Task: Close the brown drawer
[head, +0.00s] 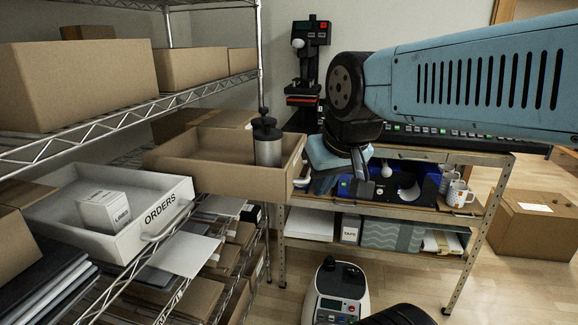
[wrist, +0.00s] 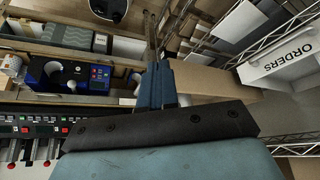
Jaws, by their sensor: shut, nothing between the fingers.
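The brown drawer (head: 200,160) stands pulled out of the wire shelf in the head view, its front panel facing right. A dark grey canister with a black top (head: 268,140) stands inside it near the front. My gripper (head: 364,178) is just right of the drawer's front, its fingers pointing down, shut and empty. In the wrist view the closed fingers (wrist: 150,25) run up the middle, and the brown drawer panel (wrist: 205,80) lies just right of them. I cannot tell whether they touch. My gripper and arm hide part of the bench behind.
A white drawer labelled ORDERS (head: 150,215) is also out, left and nearer. Cardboard boxes (head: 75,80) fill the upper shelf. A white machine (head: 337,290) stands on the floor in front.

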